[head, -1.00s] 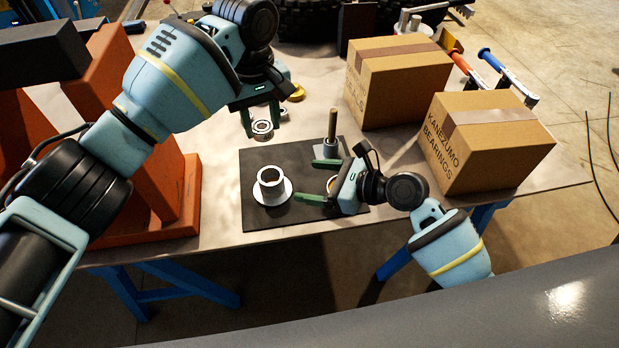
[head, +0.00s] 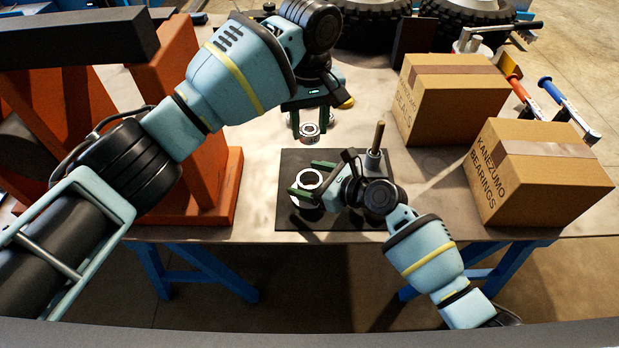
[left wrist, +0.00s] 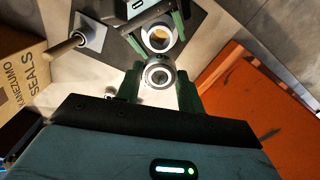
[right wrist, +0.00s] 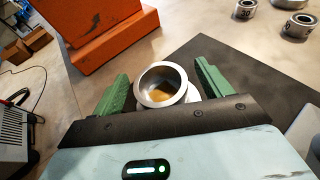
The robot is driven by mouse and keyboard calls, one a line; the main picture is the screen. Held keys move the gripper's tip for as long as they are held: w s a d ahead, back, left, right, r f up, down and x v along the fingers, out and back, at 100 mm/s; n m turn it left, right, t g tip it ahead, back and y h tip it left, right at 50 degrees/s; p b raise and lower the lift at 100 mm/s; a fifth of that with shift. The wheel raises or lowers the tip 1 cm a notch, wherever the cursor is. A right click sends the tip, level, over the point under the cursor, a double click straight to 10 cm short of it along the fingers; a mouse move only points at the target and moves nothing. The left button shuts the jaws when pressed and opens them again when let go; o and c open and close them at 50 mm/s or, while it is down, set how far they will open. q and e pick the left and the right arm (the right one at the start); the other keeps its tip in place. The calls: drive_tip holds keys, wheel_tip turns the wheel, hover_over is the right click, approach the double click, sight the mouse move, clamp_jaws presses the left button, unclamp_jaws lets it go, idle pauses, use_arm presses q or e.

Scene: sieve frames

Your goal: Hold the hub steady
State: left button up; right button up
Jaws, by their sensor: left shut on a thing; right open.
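The hub (head: 309,181), a pale flanged sleeve with an open bore, stands upright on the black mat (head: 347,222). My right gripper (head: 312,179) is open, with its green fingers on either side of the hub. In the right wrist view the hub (right wrist: 147,96) is between the fingers, with a gap visible at the left one. My left gripper (head: 309,124) is shut on a small metal ring (head: 309,130) behind the mat. The ring also shows between its fingers in the left wrist view (left wrist: 158,76), with the hub (left wrist: 160,39) beyond.
A post on a square base (head: 374,150) stands at the mat's back right. Two cardboard boxes (head: 455,105) (head: 540,185) occupy the right of the table. An orange frame (head: 215,185) is at the left. Tools with red and blue handles (head: 553,90) lie beyond the boxes.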

drive_tip(key=shift+c, duration=0.5)
drive_tip(key=c, duration=1.3)
clamp_jaws()
use_arm(q)
wheel_tip(320, 180, down, 6)
idle(0.6)
